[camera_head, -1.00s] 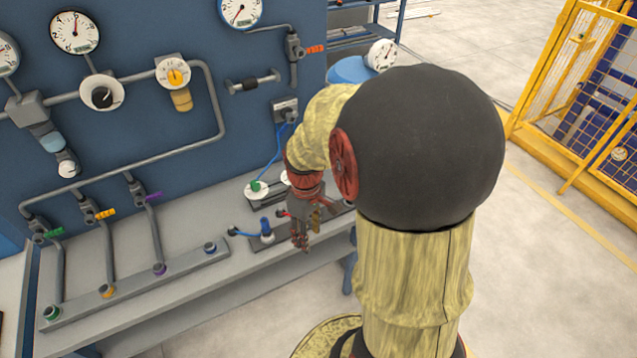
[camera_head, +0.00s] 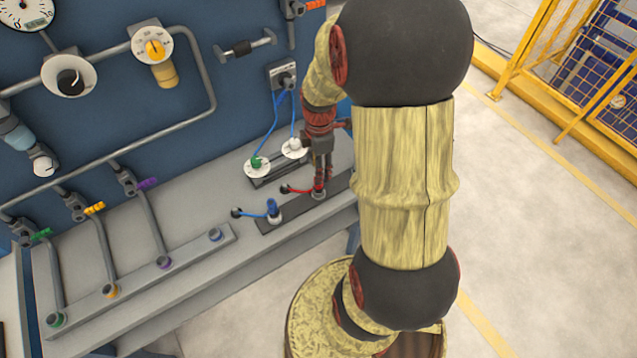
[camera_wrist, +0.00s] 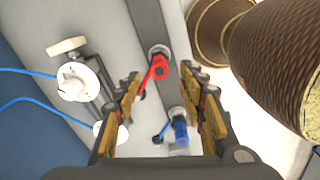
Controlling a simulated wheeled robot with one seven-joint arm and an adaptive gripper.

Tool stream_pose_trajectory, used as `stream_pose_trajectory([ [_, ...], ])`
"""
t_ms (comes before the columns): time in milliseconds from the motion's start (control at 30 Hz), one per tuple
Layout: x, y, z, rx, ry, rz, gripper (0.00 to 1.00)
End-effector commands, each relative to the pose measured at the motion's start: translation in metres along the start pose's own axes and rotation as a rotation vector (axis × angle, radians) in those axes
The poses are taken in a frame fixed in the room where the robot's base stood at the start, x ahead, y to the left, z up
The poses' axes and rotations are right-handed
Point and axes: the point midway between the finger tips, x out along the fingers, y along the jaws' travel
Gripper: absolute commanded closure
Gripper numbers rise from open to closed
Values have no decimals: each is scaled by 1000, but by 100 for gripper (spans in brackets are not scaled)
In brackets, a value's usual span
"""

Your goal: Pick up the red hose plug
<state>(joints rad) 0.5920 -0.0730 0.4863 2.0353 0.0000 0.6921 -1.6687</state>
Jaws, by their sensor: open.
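The red hose plug (camera_wrist: 160,68) shows in the wrist view, seated on a grey socket strip (camera_wrist: 148,20) with a short red hose running from it. It appears between my gripper's (camera_wrist: 164,75) two spread fingers, nearer their tips. My gripper is open, and no contact with the plug is visible. In the head view, my gripper (camera_head: 319,182) points down over the strip (camera_head: 285,217) at the red hose's (camera_head: 298,189) end. Its fingers largely hide the plug there.
A blue plug (camera_head: 272,208) with a blue hose stands on the same strip, left of my gripper.

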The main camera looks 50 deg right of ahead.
Motion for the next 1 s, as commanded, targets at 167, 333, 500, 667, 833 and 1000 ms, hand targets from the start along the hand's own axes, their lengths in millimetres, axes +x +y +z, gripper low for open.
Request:
stream_pose_trajectory([
  [167,20,-1,0,2,0,-3,59],
  [333,34,0,-1,3,0,-3,59],
  [500,60,2,-2,3,0,-4,59],
  [667,71,2,-1,3,0,-2,59],
  [833,70,2,-1,4,0,-1,59],
  [1000,70,2,-1,4,0,-1,68],
])
